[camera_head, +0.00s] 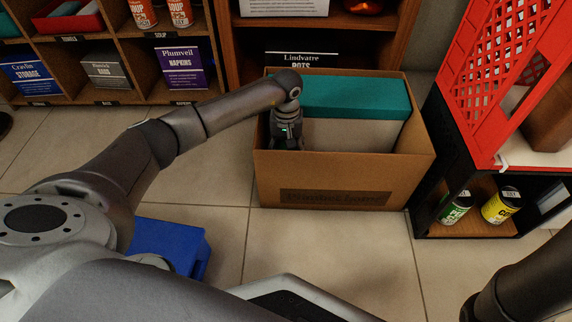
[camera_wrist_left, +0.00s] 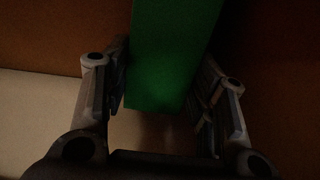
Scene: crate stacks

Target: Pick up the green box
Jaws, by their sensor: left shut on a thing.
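The green box (camera_wrist_left: 175,40) shows in the left wrist view as a narrow upright block between the two fingers of my left gripper (camera_wrist_left: 164,78). The gripper is shut on it. In the head view my left arm reaches down into an open cardboard box (camera_head: 345,192), at its left end. The fingertips and the green box are hidden there by the arm and the carton's front wall. My right gripper is not in view; only part of my right arm shows at the lower right.
A white box with a teal lid (camera_head: 355,97) fills much of the carton, right of my gripper. A wooden shelf (camera_head: 318,22) stands behind. A red crate (camera_head: 470,75) and black shelf with cans stand right. A blue crate (camera_head: 168,243) is on the floor at left.

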